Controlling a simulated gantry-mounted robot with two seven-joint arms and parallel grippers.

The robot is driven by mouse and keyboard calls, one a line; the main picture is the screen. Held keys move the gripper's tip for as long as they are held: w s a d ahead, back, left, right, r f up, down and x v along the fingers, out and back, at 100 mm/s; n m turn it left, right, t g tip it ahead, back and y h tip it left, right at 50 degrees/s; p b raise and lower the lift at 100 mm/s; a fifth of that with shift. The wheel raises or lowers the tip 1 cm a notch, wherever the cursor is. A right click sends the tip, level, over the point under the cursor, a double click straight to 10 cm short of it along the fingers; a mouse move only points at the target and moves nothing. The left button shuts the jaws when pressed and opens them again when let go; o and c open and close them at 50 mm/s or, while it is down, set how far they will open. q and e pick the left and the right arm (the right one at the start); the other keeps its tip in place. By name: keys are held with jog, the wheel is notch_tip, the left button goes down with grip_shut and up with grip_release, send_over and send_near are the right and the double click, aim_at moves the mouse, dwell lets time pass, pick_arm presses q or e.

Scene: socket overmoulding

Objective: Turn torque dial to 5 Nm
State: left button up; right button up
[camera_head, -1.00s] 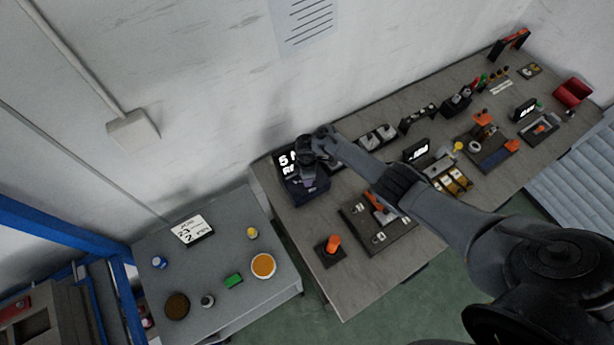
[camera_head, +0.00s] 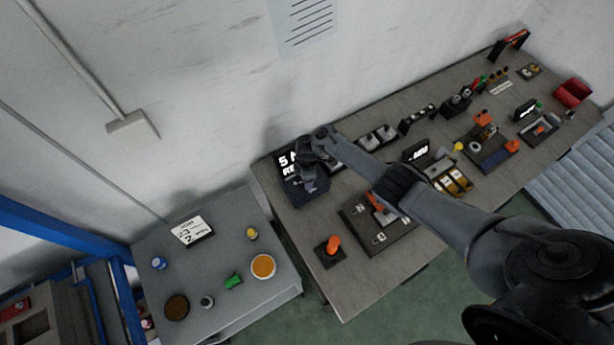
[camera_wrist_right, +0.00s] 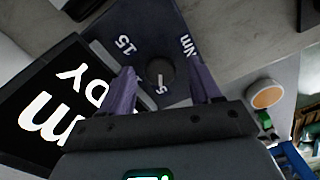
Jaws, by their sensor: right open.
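The torque dial (camera_wrist_right: 160,72) is a small dark round knob on a dark blue panel (camera_wrist_right: 172,20), printed with 15, 5 and Nm. In the head view its dark blue box (camera_head: 308,198) stands at the left end of the long bench, and the dial is hidden by my gripper. A black display (camera_head: 289,163) behind the box shows a partly covered "5 N" and "RE"; the right wrist view shows "m" and "DY" upside down. My right gripper (camera_wrist_right: 163,88) is open, its purple-grey fingers on either side of the dial, with visible gaps. My left gripper is not in view.
The long bench (camera_head: 288,221) also holds a tray with parts (camera_head: 375,228), an orange button (camera_head: 333,244) and several fixtures to the right. A lower grey table (camera_head: 218,232) at left holds a sign and small containers. The wall is close behind the bench.

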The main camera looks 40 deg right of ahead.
jog(key=shift+r, duration=0.1)
notch_tip(320, 180, up, 11)
jog(key=p, duration=0.3)
jog(key=shift+p, duration=0.35)
jog(key=shift+f, duration=0.25)
